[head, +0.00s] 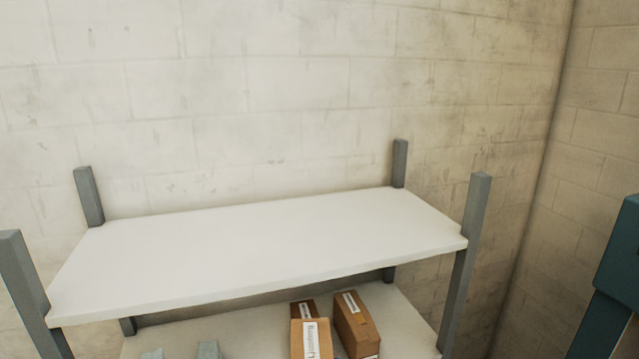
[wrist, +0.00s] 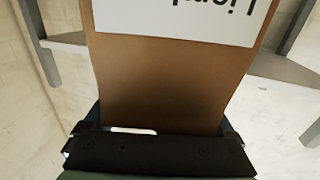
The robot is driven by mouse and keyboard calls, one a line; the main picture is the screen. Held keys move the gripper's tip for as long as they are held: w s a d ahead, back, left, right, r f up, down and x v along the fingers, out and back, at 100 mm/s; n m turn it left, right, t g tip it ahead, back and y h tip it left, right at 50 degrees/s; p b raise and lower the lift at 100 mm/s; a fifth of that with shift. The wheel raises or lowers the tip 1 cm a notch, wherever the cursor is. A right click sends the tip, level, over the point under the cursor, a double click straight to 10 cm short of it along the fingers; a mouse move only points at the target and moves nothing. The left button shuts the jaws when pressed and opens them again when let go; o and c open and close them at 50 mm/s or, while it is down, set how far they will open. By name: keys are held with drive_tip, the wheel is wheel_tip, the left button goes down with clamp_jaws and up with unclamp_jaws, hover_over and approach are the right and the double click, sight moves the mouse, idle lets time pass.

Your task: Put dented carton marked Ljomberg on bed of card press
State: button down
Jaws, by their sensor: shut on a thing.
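A brown carton (wrist: 165,85) with a white label (wrist: 170,18) fills the middle of the wrist view. The label's print is upside down and cut off by the frame edge, so I cannot read the full name. My gripper (wrist: 160,130) is shut on this carton, with its dark body along the bottom of the wrist view. Any dent is not clear from this side. My gripper and the held carton are not seen in the head view. No card press can be made out in either view.
In the head view, a rack's white upper shelf (head: 260,245) is bare between grey posts (head: 462,265). A block wall (head: 250,100) is behind.

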drive_tip(key=shift+m+h, duration=0.3)
drive_tip(key=shift+h, duration=0.1)
drive_tip(key=s+f, duration=0.2)
drive_tip(key=f, duration=0.1)
drive_tip(key=s+f, duration=0.2)
drive_tip(key=f, duration=0.2)
drive_tip(key=s+f, duration=0.3)
drive_tip(key=f, duration=0.1)
drive_tip(key=s+d+f, duration=0.1)
drive_tip(key=s+f, duration=0.6)
drive_tip(key=s, duration=0.3)
drive_tip(key=shift+s+f+b, duration=0.25)
drive_tip(key=shift+f+b, duration=0.05)
drive_tip(key=shift+b, duration=0.05)
drive_tip(key=shift+d, duration=0.15)
